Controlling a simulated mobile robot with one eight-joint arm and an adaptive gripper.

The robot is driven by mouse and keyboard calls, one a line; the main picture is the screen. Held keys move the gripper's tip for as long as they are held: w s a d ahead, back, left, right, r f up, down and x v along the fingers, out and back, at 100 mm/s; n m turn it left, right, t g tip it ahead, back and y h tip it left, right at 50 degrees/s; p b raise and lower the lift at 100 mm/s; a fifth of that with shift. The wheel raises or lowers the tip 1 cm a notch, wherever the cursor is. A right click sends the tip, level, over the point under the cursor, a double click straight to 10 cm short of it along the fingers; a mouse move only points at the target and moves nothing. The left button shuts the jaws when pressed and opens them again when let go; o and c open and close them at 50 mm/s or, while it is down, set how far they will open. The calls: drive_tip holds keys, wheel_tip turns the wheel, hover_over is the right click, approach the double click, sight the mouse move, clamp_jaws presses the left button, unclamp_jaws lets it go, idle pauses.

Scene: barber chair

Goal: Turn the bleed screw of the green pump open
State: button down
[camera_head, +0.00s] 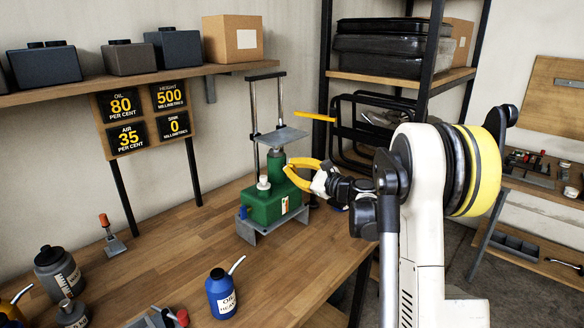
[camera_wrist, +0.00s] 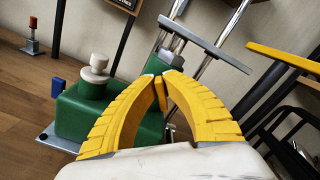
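The green pump (camera_head: 268,207) stands on a grey base plate on the wooden bench; its green body (camera_wrist: 72,118) fills the left of the wrist view. A white round knob (camera_head: 263,184) sits on its top and also shows in the wrist view (camera_wrist: 95,66). A small blue part (camera_head: 243,212) is at its left end, also in the wrist view (camera_wrist: 58,88); I cannot tell whether it is the bleed screw. My gripper (camera_head: 287,170) is beside the pump's upright cylinder. Its yellow fingertips (camera_wrist: 159,77) meet with nothing clearly held, and hide part of the pump.
A plate (camera_head: 280,137) on two metal posts stands above the pump. A yellow bar (camera_head: 313,116) is behind my gripper. The panel (camera_head: 147,117) reads oil 80, air 35, height 500, sink 0. A blue oil can (camera_head: 221,293) stands at the front; the bench between is clear.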

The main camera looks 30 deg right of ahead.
drive_tip(key=n, duration=0.5)
drive_tip(key=shift+a+f, duration=0.15)
drive_tip(key=shift+f, duration=0.05)
drive_tip(key=shift+f+n, duration=0.2)
drive_tip(key=shift+n, duration=2.3)
drive_tip(key=c, duration=1.5)
unclamp_jaws()
drive_tip(key=shift+s, duration=0.15)
drive_tip(key=v, duration=1.1)
drive_tip(key=shift+s, duration=0.4)
